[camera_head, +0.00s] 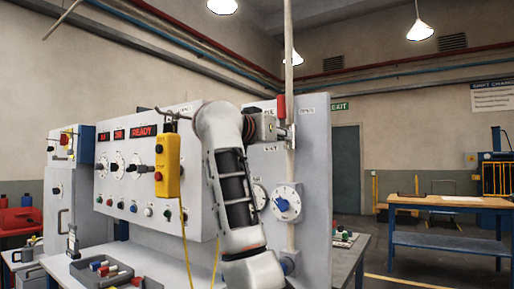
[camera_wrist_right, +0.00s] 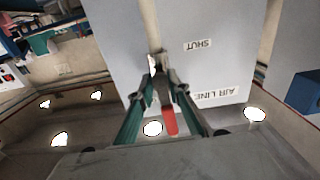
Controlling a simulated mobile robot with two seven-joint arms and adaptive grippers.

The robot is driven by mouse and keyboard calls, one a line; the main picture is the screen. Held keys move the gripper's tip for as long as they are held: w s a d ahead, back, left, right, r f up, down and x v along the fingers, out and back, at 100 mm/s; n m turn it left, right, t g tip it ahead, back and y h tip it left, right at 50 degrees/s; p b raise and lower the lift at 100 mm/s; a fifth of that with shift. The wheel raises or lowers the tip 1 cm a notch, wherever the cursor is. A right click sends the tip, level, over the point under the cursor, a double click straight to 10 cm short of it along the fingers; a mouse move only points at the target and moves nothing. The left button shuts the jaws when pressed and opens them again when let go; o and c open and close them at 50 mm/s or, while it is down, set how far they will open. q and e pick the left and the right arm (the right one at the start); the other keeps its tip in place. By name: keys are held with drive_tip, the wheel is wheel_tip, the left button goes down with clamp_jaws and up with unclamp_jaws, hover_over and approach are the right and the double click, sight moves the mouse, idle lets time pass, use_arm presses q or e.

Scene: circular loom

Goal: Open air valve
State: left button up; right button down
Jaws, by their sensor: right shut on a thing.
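The air valve has a red handle (camera_head: 281,107) that stands upright beside the vertical pipe (camera_head: 289,60) on the right grey panel. My right gripper (camera_head: 277,131) is at the valve, just below the red grip. In the wrist view, my right gripper (camera_wrist_right: 160,88) has its green-sided fingers closed in on the valve's metal part, and the red handle (camera_wrist_right: 170,121) shows between them. The fingers hide part of the valve. My left gripper is not in view.
A panel (camera_head: 312,180) carries the pipe, and its SHUT label (camera_wrist_right: 198,45) and AIR LINE label (camera_wrist_right: 219,94) appear upside down in the wrist view. A dial (camera_head: 286,202) sits below the valve. A yellow pendant (camera_head: 167,166) hangs left of my arm. A workbench (camera_head: 450,205) stands at right.

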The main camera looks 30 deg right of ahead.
drive_tip(key=shift+f, duration=0.15)
drive_tip(key=shift+m, duration=0.3)
drive_tip(key=c, duration=1.9)
unclamp_jaws()
drive_tip(key=shift+a, duration=0.1)
drive_tip(key=v, duration=0.7)
